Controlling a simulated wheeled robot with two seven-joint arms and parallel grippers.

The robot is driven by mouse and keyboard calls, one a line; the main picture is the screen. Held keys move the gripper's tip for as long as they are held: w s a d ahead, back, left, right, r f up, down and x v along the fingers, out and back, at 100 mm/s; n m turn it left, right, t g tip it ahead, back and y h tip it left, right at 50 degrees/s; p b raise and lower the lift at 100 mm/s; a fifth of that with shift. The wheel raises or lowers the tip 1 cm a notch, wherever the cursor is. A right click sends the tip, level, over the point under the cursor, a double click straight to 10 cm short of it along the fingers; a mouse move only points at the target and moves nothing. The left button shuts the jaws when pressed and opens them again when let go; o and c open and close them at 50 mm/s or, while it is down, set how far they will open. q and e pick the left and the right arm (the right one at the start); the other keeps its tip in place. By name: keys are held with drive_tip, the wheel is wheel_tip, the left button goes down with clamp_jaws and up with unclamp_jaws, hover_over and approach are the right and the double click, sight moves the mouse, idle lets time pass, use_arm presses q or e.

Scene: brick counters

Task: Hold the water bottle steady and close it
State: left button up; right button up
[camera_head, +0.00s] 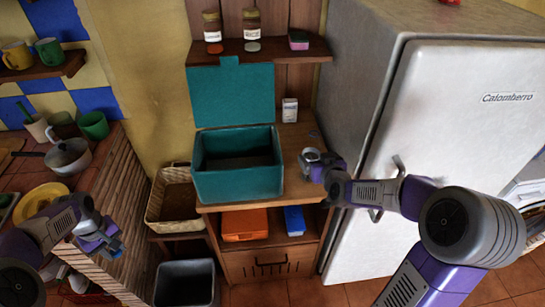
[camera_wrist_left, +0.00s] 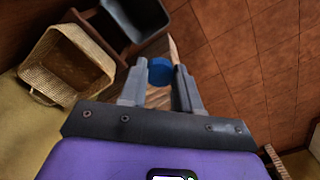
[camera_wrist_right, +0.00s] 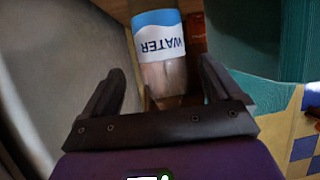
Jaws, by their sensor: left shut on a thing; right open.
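The water bottle (camera_wrist_right: 158,45) is clear with a blue and white label reading WATER, upside down in the right wrist view. It stands between the spread fingers of my right gripper (camera_wrist_right: 165,88), with gaps on both sides. In the head view my right gripper (camera_head: 309,160) is over the wooden cabinet top, and the bottle is mostly hidden there. A round blue cap (camera_wrist_left: 160,70) is between the fingertips of my left gripper (camera_wrist_left: 158,76), which is shut on it. In the head view my left gripper (camera_head: 108,244) is at lower left, far from the bottle.
An open teal box (camera_head: 238,185) stands on the cabinet (camera_head: 297,180), left of my right gripper. The fridge (camera_head: 450,110) is close on the right. A wicker basket (camera_head: 172,204) and a dark bin (camera_head: 185,284) lie between my left gripper and the cabinet.

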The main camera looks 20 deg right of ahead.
sight(314, 128)
use_arm(q)
drive_tip(key=shift+f, duration=0.3)
use_arm(e)
drive_tip(key=x, duration=0.4)
drive_tip(key=shift+a+f, duration=0.15)
drive_tip(key=shift+f, duration=0.05)
use_arm(q)
drive_tip(key=shift+b, duration=0.3)
use_arm(e)
drive_tip(key=shift+w+f, duration=0.15)
drive_tip(key=shift+w, duration=0.4)
drive_tip(key=c, duration=1.3)
drive_tip(key=shift+o, duration=0.2)
